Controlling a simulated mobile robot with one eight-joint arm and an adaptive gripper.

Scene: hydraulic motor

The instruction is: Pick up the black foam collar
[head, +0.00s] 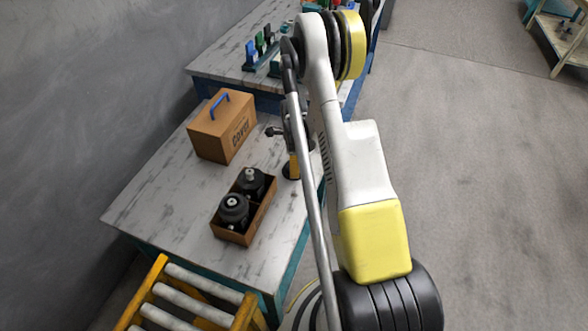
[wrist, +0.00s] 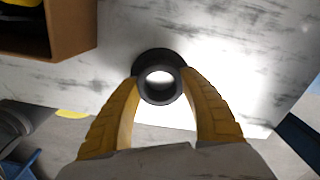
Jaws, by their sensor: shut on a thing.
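The black foam collar (wrist: 158,60) is a dark ring with a wider flange, seen from above in the wrist view; bright light shows through its hole. My gripper (wrist: 160,82) has its two yellow fingers closed on opposite sides of it. In the head view, the collar (head: 291,173) is a small dark shape under my gripper (head: 293,163), over the right part of the marble-topped table. My arm covers part of this area. I cannot tell whether the collar touches the tabletop.
A cardboard box (head: 207,135) with a blue handle stands at the table's back left. An open brown crate (head: 232,237) with two black motor parts is nearer. The marble-topped table (head: 160,205) is bare at left. A yellow roller frame (head: 150,290) stands in front.

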